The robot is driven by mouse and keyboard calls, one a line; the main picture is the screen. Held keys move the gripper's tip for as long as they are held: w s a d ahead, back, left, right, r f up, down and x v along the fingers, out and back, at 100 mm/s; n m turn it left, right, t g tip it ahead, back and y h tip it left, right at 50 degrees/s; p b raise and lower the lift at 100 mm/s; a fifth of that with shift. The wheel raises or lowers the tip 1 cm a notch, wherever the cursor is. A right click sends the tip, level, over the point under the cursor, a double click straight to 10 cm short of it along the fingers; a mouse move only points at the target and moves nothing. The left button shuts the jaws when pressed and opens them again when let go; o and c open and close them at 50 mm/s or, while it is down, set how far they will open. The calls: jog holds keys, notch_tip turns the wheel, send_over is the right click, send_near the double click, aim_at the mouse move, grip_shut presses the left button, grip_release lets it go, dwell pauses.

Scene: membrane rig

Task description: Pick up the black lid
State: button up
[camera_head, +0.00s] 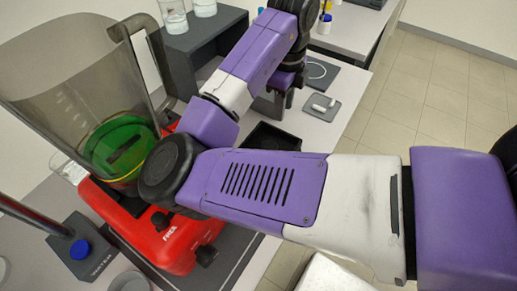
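I cannot make out a black lid for certain in this view. My purple and white arm crosses the middle and covers part of the bench. My gripper (273,104) is partly visible beyond the arm, low over the bench near a black open tray (272,135). Its fingers are dark and small here, so I cannot tell whether they are open or shut, or whether they hold anything.
A large clear vessel (75,85) with green contents stands tilted in view at left on a red stirrer base (165,240). A dark grey shelf (205,38) carries beakers behind. Small white pieces (321,106) lie on a grey pad. Tiled floor (430,95) is clear at right.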

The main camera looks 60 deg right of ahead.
aim_at(281, 130)
jog(key=shift+a+m, duration=0.3)
jog(key=shift+a, duration=0.05)
notch_tip(281, 130, down, 2)
jog(key=shift+f, duration=0.2)
jog(key=shift+s+f+p, duration=0.2)
jog(key=shift+f+p, duration=0.6)
jog(key=shift+f, duration=1.9)
jog(key=shift+f, duration=0.25)
grip_shut()
